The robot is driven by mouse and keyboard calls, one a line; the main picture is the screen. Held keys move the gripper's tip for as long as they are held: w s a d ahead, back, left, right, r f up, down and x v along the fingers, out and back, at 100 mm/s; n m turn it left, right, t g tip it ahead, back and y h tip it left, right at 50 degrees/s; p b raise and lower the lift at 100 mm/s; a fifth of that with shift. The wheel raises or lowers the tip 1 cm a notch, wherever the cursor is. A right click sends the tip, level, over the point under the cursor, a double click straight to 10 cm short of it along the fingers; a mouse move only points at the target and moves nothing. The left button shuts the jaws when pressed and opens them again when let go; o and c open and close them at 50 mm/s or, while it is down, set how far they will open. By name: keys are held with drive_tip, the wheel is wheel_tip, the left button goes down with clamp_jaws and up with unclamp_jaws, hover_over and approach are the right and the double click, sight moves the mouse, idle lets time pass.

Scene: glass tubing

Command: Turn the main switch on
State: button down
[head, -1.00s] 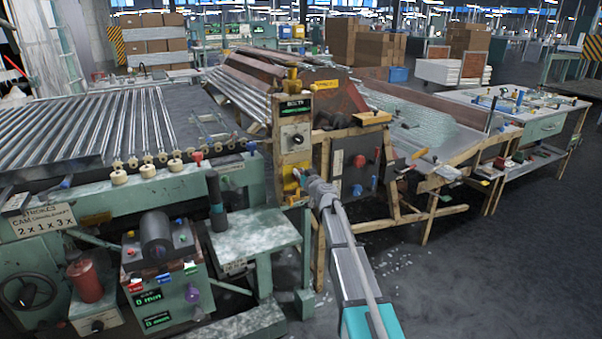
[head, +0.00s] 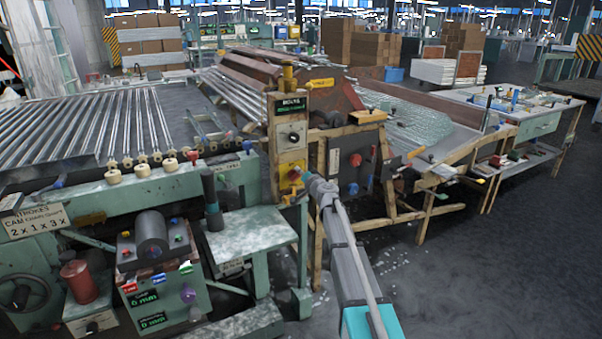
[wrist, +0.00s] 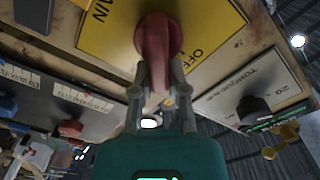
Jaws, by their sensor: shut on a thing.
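The main switch is a red knob with a handle (wrist: 157,45) on a yellow plate (wrist: 105,35) lettered MAIN and OFF in the wrist view. My gripper (wrist: 155,85) is shut on the red handle from below, one finger on each side. In the head view my gripper (head: 301,177) reaches the yellow plate (head: 287,161) on the wooden control post, and only a little red of the switch shows beside it. An ON mark is not visible, so the switch's setting is hard to tell.
A black torque knob (wrist: 252,108) sits on the plate to the right. A smaller red knob (wrist: 71,128) and a blue knob (wrist: 8,106) are on the dark panel at left. In the head view, a green bench (head: 250,235) stands left of my arm; open floor lies right.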

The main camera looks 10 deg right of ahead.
drive_tip(key=m, duration=0.2)
drive_tip(key=f+m, duration=0.1)
drive_tip(key=m, duration=0.1)
drive_tip(key=shift+d+b, duration=0.2)
drive_tip(key=shift+b, duration=0.2)
drive_tip(key=shift+f+m+b, duration=0.15)
drive_tip(key=shift+f+m, duration=0.05)
drive_tip(key=shift+m, duration=0.7)
drive_tip(key=shift+f+m+b, duration=0.15)
drive_tip(key=shift+m, duration=0.75)
drive_tip(key=shift+w+a, duration=0.1)
drive_tip(key=c, duration=0.6)
unclamp_jaws()
drive_tip(key=shift+c, duration=0.2)
drive_tip(key=v, duration=1.2)
